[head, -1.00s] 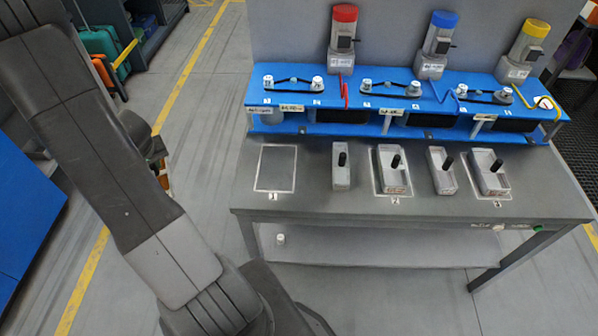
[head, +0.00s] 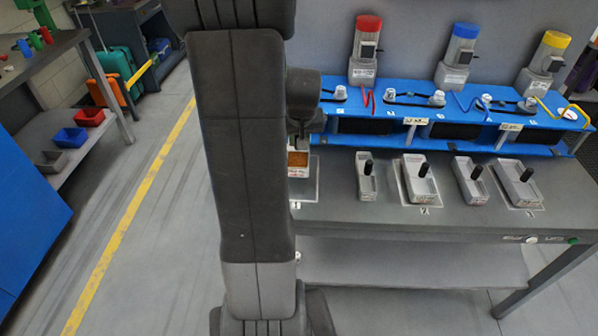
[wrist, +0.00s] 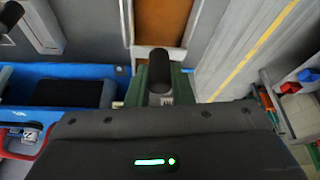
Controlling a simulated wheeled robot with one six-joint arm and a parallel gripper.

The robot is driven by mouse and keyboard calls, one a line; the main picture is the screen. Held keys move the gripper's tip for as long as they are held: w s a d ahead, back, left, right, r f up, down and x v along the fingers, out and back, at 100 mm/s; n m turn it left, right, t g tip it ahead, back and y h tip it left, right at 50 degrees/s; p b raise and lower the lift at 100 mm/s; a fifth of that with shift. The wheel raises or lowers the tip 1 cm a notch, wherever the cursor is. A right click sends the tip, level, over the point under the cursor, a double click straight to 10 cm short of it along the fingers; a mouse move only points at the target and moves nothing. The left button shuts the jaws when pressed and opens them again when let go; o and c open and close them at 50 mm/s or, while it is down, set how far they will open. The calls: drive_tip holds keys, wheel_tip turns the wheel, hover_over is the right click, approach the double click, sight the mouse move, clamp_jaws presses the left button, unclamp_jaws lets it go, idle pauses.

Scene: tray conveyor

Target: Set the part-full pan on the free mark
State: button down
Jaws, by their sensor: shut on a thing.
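My gripper (wrist: 162,88) is shut on the black upright handle (wrist: 160,70) of a pan with brown contents (wrist: 165,22). In the head view this pan (head: 299,170) shows partly beside my arm, at mark 1 (head: 311,194) on the left end of the grey table. My arm hides the rest of the pan and much of the mark. I cannot tell whether the pan touches the table. The gripper's jaws are hardly visible in the head view.
To the right stand a narrow pan (head: 366,189), a wider pan on mark 2 (head: 421,190), another narrow pan (head: 470,186) and a wider pan on mark 3 (head: 518,188). A blue rack (head: 380,126) with red, blue and yellow-topped units runs behind them.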

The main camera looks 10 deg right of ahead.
sight(298, 159)
wheel_tip(298, 159, down, 8)
drive_tip(key=shift+w+r, duration=0.1)
idle(0.4)
drive_tip(key=shift+f, duration=0.3)
drive_tip(key=c, duration=1.3)
unclamp_jaws()
drive_tip(key=shift+r, duration=0.1)
drive_tip(key=shift+r, duration=0.45)
drive_tip(key=v, duration=1.1)
drive_tip(key=shift+s+r, duration=0.2)
